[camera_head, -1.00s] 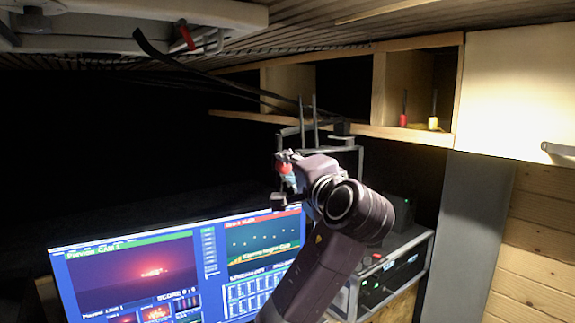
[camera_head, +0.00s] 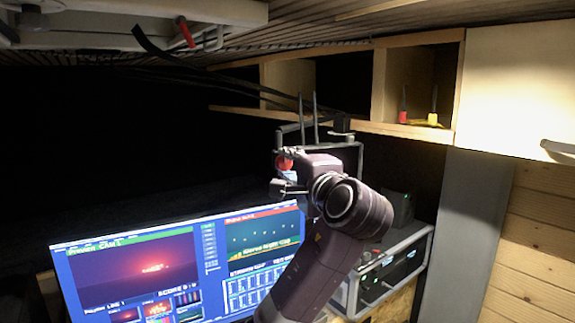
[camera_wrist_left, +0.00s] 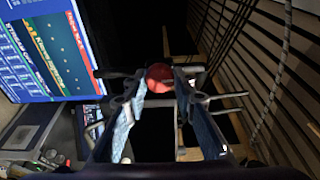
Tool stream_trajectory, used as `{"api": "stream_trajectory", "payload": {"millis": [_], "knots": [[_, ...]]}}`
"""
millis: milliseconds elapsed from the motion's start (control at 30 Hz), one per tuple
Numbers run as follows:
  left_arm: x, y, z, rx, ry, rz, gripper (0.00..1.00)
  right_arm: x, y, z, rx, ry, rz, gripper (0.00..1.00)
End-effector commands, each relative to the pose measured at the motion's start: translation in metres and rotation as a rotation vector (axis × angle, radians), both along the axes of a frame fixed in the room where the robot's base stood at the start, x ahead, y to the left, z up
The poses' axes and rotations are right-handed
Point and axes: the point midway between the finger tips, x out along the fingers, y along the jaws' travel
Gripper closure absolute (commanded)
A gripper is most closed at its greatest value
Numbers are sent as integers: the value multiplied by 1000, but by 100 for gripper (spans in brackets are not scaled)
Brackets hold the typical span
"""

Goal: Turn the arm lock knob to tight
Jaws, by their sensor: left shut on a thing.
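The arm lock knob (camera_head: 284,162) is a round red knob in the middle of the head view, in front of a dark frame. In the left wrist view the red knob (camera_wrist_left: 160,74) sits between the two fingertips. My left gripper (camera_head: 286,176) reaches it from below right and is shut on it. The left wrist view shows my left gripper (camera_wrist_left: 162,86) with one finger on each side of the knob. The knob's marking and the back of its mount are hidden. My right gripper is not in view.
A large monitor (camera_head: 160,268) stands below and left of the knob. A rack unit (camera_head: 392,270) is at the lower right. A wooden shelf (camera_head: 395,131) with small red and yellow items runs above right. Thin upright rods (camera_head: 315,115) stand just above my gripper.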

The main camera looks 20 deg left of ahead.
Motion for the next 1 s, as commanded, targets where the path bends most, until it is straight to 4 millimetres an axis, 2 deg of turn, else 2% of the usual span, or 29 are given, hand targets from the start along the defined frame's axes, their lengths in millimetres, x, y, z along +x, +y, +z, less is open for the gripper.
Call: {"api": "stream_trajectory", "payload": {"millis": [33,67,200,567,667,1000], "knots": [[0,0,-1,1,2,-1,99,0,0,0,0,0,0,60],[0,0,-1,1,2,-1,72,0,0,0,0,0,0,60],[0,0,-1,1,2,-1,57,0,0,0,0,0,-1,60],[-3,-4,0,0,0,-1,57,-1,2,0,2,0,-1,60],[-12,-13,-1,-1,1,-3,57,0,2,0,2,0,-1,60],[-63,-63,-1,-2,1,-5,57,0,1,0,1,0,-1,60]]}}
